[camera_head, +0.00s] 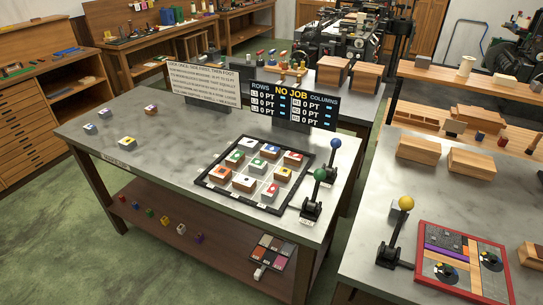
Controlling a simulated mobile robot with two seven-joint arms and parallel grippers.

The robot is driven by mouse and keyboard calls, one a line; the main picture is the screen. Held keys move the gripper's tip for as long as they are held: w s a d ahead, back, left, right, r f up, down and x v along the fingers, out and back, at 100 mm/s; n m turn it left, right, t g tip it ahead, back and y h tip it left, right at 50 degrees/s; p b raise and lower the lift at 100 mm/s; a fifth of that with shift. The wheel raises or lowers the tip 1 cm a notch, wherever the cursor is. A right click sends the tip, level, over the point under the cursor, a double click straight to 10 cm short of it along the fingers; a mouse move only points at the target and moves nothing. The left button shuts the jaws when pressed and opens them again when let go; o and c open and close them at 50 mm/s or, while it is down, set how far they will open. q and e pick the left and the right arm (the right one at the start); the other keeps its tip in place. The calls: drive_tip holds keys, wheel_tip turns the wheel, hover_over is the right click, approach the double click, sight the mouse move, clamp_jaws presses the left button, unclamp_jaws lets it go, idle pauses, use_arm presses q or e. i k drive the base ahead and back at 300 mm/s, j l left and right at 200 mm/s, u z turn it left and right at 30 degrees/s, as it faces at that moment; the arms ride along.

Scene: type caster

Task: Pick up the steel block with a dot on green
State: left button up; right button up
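Several small blocks with white tops and coloured marks sit in a black-rimmed tray (205,181) on the grey table. Some blocks have brown sides and others greyish sides; the marks are too small to tell which is a dot. Neither gripper is in view.
Blue-knobbed (336,143) and green-knobbed (319,174) levers stand at the tray's right. A sign (205,84) and a "NO JOB" board (292,105) stand behind it. A yellow-knobbed lever (406,202) and red-framed panel (462,262) occupy the right table. The left table's middle is clear.

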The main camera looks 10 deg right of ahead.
sight(259, 167)
drive_tip(key=i+j+z, duration=0.25)
drive_tip(key=j, duration=0.4)
drive_tip(key=i+j+z, duration=0.1)
drive_tip(key=i+j, duration=0.15)
drive_tip(key=i+j+z, duration=0.15)
drive_tip(key=j, duration=0.25)
drive_tip(key=i+j+z, duration=0.1)
drive_tip(key=j, duration=0.3)
drive_tip(key=i+j+z, duration=0.1)
drive_tip(key=j, duration=0.25)
